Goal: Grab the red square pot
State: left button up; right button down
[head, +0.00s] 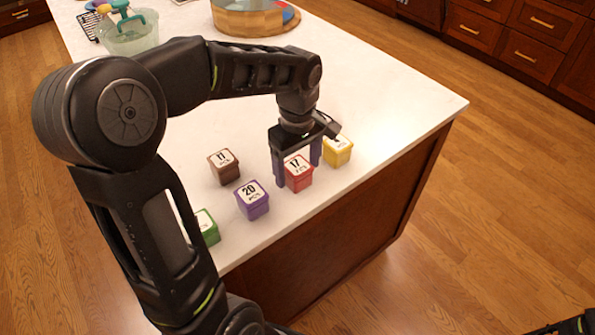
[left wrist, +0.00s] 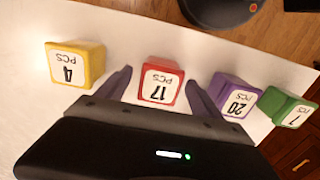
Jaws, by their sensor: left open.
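The red square pot (head: 298,173) stands on the white counter near its front edge, with a white label reading 17 on its lid. My left gripper (head: 297,172) is above and around it, fingers pointing down, one on each side of the pot. In the left wrist view the red pot (left wrist: 160,82) sits between the two open fingers (left wrist: 158,84), with a gap on both sides. The right finger there is close to the purple pot (left wrist: 233,97). My right gripper is not clearly in view; only a dark part of an arm shows at the lower right corner.
A purple pot (head: 252,201) is left of the red one and a yellow pot (head: 338,152) is right of it. A brown pot (head: 224,167) and a green pot (head: 208,228) stand farther left. The counter (head: 400,110) is bare to the right.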

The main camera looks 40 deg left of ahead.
pick_arm(q)
notch_tip(320, 180, down, 2)
jog(key=shift+f, duration=0.1)
jog(key=shift+c, duration=0.5)
jog(key=c, duration=1.5)
